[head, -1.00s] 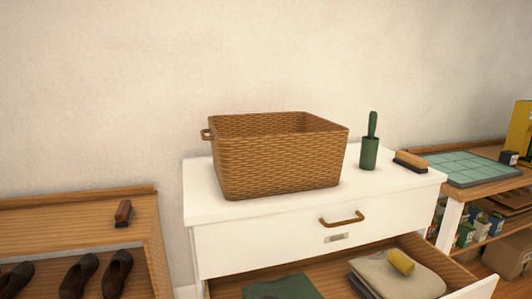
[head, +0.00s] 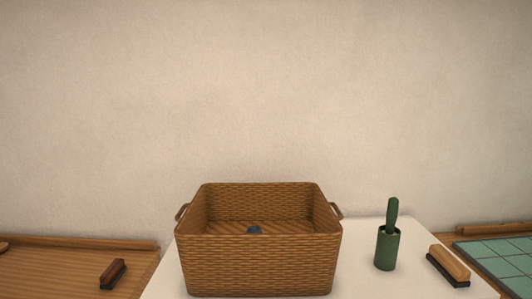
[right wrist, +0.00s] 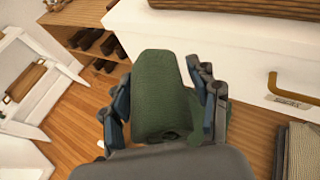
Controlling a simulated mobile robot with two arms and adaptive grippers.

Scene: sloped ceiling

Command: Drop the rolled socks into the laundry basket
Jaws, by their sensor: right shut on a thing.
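The wicker laundry basket (head: 258,265) stands upright on a white dresser in the head view. A small dark blue thing (head: 255,230) lies on its floor. In the right wrist view my right gripper (right wrist: 165,95) is shut on a green rolled bundle (right wrist: 160,85), which looks like the rolled socks. The fingers press on both its sides. Part of the basket's wicker (right wrist: 245,8) shows at the top of that view, apart from the bundle. My left gripper is in neither view.
On the dresser top (head: 358,278), a green-handled tool in a holder (head: 387,248) and a brush (head: 448,266) stand right of the basket. Another brush (head: 113,274) lies on the left wooden bench. Folded cloth (right wrist: 302,150) shows at the right wrist view's lower right.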

